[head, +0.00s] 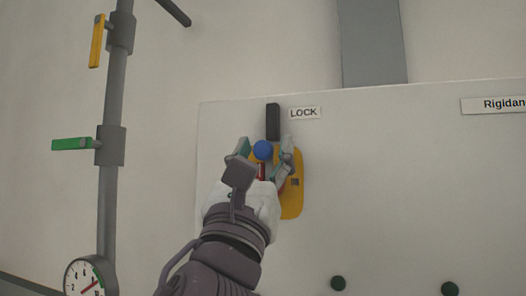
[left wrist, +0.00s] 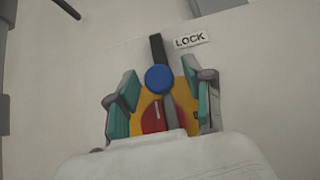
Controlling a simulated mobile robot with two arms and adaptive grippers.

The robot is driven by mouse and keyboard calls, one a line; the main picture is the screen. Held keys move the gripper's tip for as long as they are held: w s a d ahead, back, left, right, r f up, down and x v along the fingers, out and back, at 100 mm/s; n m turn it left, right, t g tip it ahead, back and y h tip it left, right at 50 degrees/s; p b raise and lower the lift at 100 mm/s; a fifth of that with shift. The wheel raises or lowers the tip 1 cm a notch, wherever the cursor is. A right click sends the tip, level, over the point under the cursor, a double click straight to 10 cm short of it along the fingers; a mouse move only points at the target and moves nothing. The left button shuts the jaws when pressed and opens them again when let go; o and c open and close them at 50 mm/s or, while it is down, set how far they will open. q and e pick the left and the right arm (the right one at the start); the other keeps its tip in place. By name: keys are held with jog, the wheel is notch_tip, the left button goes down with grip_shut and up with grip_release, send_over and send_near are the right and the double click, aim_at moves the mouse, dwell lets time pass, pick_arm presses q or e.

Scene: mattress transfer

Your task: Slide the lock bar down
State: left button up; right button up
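The lock bar is a dark vertical bar (head: 273,120) beside the LOCK label, with a round blue knob (head: 263,150) at its lower part. The bar (left wrist: 157,50) and the blue knob (left wrist: 159,79) also show in the left wrist view. Behind the knob is a yellow plate (head: 292,200) with a red part (left wrist: 153,118). My left gripper (head: 264,152) is open, with one finger on each side of the knob. In the left wrist view, gaps show between the knob and both teal-padded fingers (left wrist: 162,100). My right gripper is not in view.
The LOCK label (head: 305,113) is on the pale panel (head: 390,180), right of the bar. A grey pipe (head: 109,185) with yellow (head: 97,40) and green (head: 72,144) handles and a gauge (head: 85,278) stands at left. Two dark green knobs (head: 338,283) (head: 449,288) sit low on the panel.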

pick_arm(q)
jog(key=shift+s+f, duration=0.1)
jog(key=shift+s, duration=0.1)
jog(key=v, duration=1.1)
jog(key=shift+f, duration=0.25)
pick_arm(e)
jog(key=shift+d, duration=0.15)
pick_arm(q)
jog(key=shift+s+a, duration=0.1)
jog(key=shift+s, duration=0.05)
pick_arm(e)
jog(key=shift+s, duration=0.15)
